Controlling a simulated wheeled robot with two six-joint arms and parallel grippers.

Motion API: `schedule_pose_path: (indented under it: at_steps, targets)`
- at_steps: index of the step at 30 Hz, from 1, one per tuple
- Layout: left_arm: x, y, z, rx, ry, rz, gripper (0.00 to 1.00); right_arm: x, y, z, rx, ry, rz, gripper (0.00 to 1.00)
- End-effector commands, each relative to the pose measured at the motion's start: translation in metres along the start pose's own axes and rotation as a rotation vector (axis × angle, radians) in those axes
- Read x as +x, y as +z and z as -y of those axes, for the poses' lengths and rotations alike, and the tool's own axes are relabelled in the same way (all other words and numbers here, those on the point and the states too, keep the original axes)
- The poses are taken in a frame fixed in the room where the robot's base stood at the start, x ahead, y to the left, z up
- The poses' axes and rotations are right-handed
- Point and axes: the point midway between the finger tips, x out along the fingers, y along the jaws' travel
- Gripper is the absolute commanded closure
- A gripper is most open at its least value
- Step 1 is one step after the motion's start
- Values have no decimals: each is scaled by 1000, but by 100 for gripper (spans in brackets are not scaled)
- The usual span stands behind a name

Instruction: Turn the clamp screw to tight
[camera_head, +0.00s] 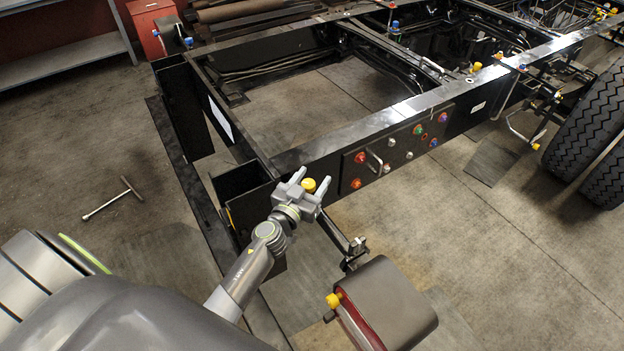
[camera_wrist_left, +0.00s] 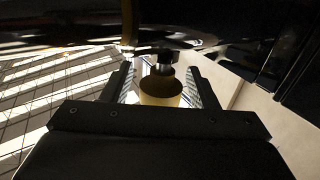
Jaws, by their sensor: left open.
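My left gripper (camera_head: 309,186) is open at the near corner of the black chassis frame (camera_head: 321,146). A yellow knob (camera_head: 309,185), which looks like the clamp screw's head, shows between its two fingers. In the left wrist view the open fingers (camera_wrist_left: 159,88) stand on either side of the yellow round knob (camera_wrist_left: 160,91), with small gaps on both sides. A dark stem with a metal collar (camera_wrist_left: 165,64) runs from the knob toward the dark frame. Whether the knob is loose or tight cannot be told. My right gripper is not in view.
A panel with red, blue and green knobs and a handle (camera_head: 374,160) is on the frame's side. A brown-grey box-like part (camera_head: 392,306) with a yellow cap stands at the front. Large tyres (camera_head: 590,130) are at the right. A T-shaped tool (camera_head: 112,199) lies on the floor at the left.

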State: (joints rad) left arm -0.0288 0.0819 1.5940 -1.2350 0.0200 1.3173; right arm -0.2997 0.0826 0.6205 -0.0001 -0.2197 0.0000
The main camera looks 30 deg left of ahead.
Motion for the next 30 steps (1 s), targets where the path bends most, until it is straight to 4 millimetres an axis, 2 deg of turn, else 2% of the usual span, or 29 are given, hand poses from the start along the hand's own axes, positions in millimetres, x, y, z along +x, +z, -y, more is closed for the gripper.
schedule_pose_path:
  at_steps: [9, 20, 30]
  targets:
    - [3, 0, 0, 0, 0, 0, 47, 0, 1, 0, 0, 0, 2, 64]
    - [3, 0, 0, 0, 0, 0, 91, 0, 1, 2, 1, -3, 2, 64]
    - [2, -1, 0, 1, 27, 1, 91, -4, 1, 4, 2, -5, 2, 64]
